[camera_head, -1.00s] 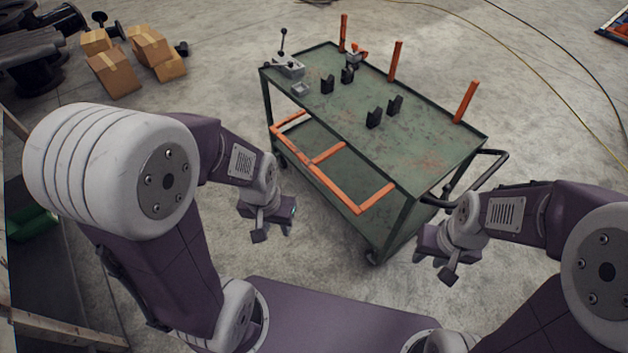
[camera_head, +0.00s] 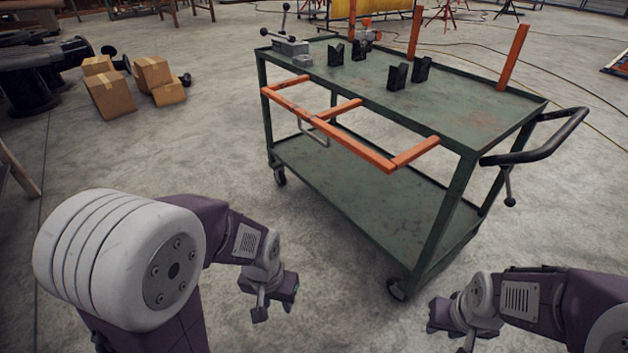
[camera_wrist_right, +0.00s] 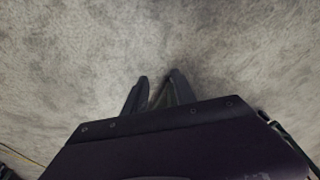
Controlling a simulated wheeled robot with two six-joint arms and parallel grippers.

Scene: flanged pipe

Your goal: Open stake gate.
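An orange stake gate (camera_head: 340,140), a long rail with short cross bars, sits along the near long side of the green cart (camera_head: 440,110), below the top's edge. How it is fastened is not clear. A thin grey loop (camera_head: 313,133) hangs under its rail. My left gripper (camera_head: 274,311) is over the floor in front of the cart, apart from the gate, its fingers apart and empty. My right gripper (camera_head: 452,338) is low near the cart's right front wheel. In the right wrist view its fingers (camera_wrist_right: 158,78) stand apart with only floor before them.
Black holders (camera_head: 397,77) and a grey lever device (camera_head: 291,46) stand on the cart top. Orange stakes (camera_head: 513,58) rise at its far edge. A black push handle (camera_head: 540,145) juts right. Cardboard boxes (camera_head: 108,92) lie left. The floor before the cart is clear.

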